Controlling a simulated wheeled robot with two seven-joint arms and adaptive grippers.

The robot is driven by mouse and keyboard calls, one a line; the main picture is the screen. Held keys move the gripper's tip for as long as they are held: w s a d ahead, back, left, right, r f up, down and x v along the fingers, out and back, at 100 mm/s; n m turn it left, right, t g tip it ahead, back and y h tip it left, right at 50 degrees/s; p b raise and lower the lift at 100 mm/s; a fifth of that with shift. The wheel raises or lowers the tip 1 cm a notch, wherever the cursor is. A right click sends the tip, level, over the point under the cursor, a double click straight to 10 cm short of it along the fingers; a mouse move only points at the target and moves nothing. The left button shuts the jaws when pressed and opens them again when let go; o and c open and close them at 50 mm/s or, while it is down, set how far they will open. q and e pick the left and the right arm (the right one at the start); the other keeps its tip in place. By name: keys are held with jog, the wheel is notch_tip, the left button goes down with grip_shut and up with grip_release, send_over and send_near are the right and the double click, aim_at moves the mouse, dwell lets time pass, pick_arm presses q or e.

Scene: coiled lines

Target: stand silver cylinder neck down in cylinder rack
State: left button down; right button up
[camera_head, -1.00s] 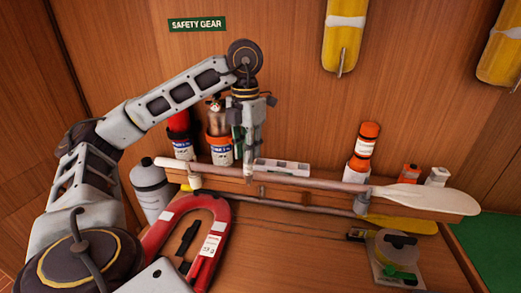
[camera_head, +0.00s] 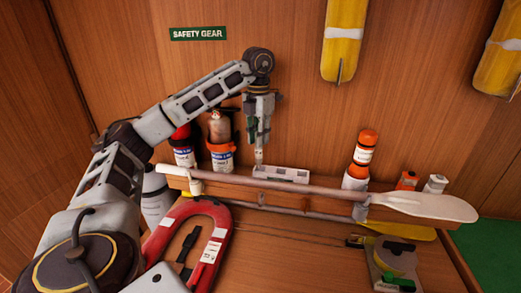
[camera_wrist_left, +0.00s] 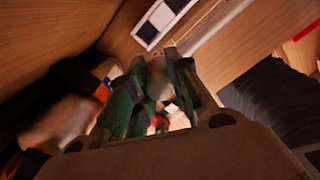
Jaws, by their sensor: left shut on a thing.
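My left gripper (camera_head: 259,140) points straight down above the shelf, at the left end of the rack. It is shut on the small silver cylinder (camera_head: 259,157), of which only a short pale end shows below the fingers. In the left wrist view the silver cylinder (camera_wrist_left: 159,88) sits blurred between the green finger pads; which end is its neck I cannot tell. The cylinder rack (camera_head: 281,174) is a low pale block with dark openings on the shelf; it also shows in the left wrist view (camera_wrist_left: 160,22). My right gripper is not in view.
Two bottle-like canisters in holders (camera_head: 220,155) stand left of my gripper. A paddle (camera_head: 430,206) lies along the shelf front. An orange-topped flare (camera_head: 363,155) stands to the right. A red horseshoe buoy (camera_head: 165,240) lies below. The wall is close behind.

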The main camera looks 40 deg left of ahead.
aim_at(260, 151)
pick_arm(q)
jog(key=w+f, duration=0.1)
jog(key=w+a+f, duration=0.1)
jog(key=shift+w+a+f+p, duration=0.15)
jog(key=shift+w+a+p, duration=0.15)
jog(key=shift+w+p, duration=0.1)
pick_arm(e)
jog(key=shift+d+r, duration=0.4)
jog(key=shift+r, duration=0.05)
pick_arm(q)
jog(key=shift+f, duration=0.15)
jog(key=shift+f, duration=2.2)
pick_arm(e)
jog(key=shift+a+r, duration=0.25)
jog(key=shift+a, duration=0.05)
pick_arm(q)
jog(key=shift+f, duration=0.15)
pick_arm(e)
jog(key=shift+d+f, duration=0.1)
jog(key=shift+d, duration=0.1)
pick_arm(q)
jog(key=c, duration=1.3)
grip_release()
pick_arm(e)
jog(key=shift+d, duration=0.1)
